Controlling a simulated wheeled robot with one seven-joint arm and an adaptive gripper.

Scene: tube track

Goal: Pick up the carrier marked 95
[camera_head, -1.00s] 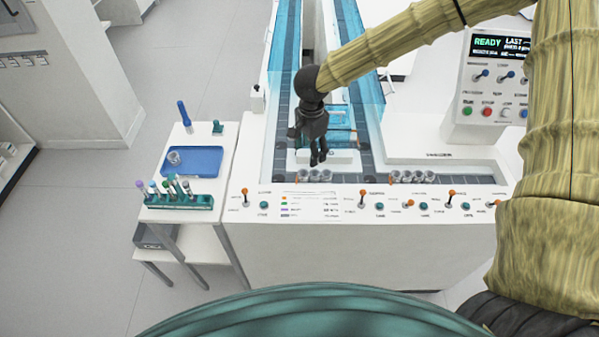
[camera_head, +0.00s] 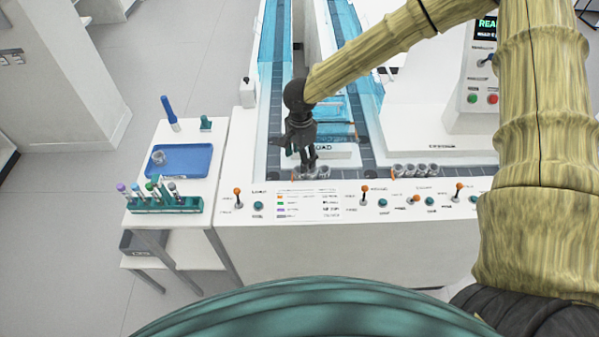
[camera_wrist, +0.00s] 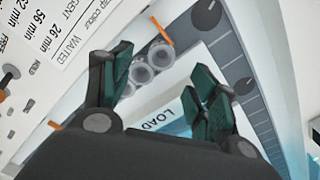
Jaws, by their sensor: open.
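Small grey ring-shaped carriers (camera_head: 324,172) stand in a row on the dark track by the LOAD label, partly hidden by my gripper (camera_head: 308,166) in the head view. In the wrist view the carriers (camera_wrist: 160,55) show as open round cups between and beyond the green-padded fingers of my gripper (camera_wrist: 163,75). The gripper is open, and nothing is held between its fingers. A second row of carriers (camera_head: 415,170) stands further right on the track. No number can be read on any carrier, so I cannot tell which is marked 95.
A panel with orange-tipped levers (camera_head: 364,189) runs along the front edge. Blue clear covers (camera_head: 272,35) line the track behind. A side table at left holds a blue tray (camera_head: 190,149) and a green tube rack (camera_head: 166,206). A control console (camera_head: 480,75) stands at right.

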